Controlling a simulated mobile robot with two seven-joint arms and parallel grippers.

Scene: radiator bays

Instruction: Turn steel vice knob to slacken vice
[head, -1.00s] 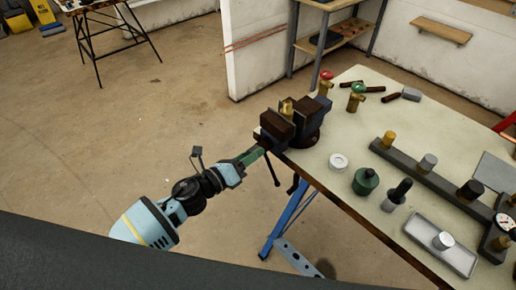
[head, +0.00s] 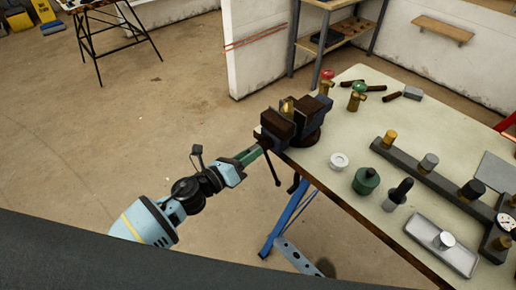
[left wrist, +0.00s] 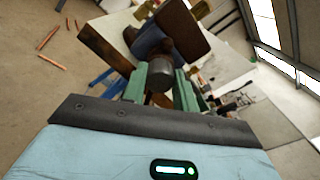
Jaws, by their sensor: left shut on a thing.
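The vice (head: 280,124), dark brown and blue-grey, sits on the near left corner of the workbench, with a brass piece (head: 287,106) between its jaws. My left gripper (head: 262,150) reaches it from the left, its green fingers at the vice's outer end. In the left wrist view the fingers (left wrist: 160,88) are shut on the round grey steel knob (left wrist: 162,72), one on each side. The vice body (left wrist: 178,28) shows behind the knob. In the head view the fingers and vice hide most of the knob. My right gripper is not in view.
The workbench (head: 335,190) carries a green-topped pot (head: 366,181), a white ring (head: 339,161), a grey tray (head: 420,232) and a dark bar with several fittings (head: 408,165). Floor left of the bench is clear.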

